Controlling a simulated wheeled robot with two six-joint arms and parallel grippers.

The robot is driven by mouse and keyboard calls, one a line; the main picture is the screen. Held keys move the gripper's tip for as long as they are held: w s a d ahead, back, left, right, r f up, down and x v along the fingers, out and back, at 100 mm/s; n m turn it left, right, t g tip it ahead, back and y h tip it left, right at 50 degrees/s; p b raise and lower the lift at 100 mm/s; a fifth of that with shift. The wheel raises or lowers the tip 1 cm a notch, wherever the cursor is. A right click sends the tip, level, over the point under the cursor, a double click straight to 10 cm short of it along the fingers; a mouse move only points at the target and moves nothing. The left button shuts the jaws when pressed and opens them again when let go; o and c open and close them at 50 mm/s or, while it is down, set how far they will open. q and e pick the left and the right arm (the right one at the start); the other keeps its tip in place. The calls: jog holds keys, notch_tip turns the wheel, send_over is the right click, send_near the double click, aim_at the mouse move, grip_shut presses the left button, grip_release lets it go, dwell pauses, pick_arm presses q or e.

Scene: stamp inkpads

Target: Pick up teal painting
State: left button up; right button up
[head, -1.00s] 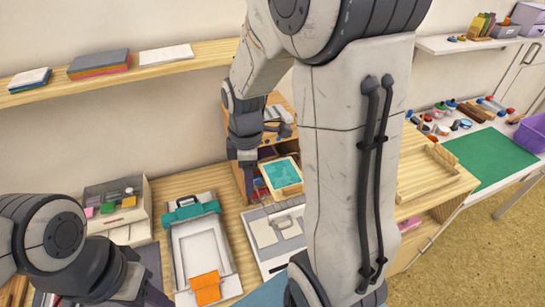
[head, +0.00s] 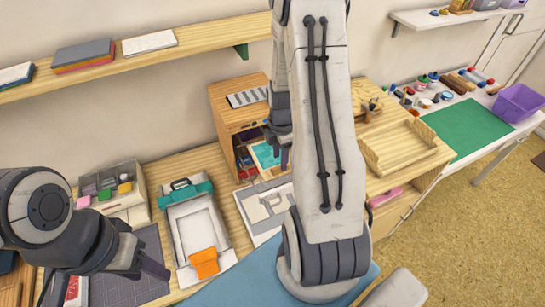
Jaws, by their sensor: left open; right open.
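The teal painting (head: 264,153), a teal sheet with a pale border, is at the front of the small wooden cabinet on the workbench. Its right part is hidden behind my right gripper (head: 277,158), which points down in front of it, open. I cannot tell whether the fingers touch the painting. My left gripper (head: 157,270) is open and empty, low at the left above a dark grey mat, far from the painting.
The wooden cabinet (head: 228,117) stands behind the painting. A white tray with a teal clamp (head: 187,195) and an orange piece (head: 204,263) lies to the left. An inkpad box (head: 130,186) is further left. A wooden tray (head: 402,150) and green mat (head: 470,127) are right.

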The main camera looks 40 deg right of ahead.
jog(key=shift+d+f+p, duration=0.1)
jog(key=shift+f+p, duration=0.3)
jog(key=shift+f, duration=1.25)
grip_shut()
jog(key=shift+r, duration=0.1)
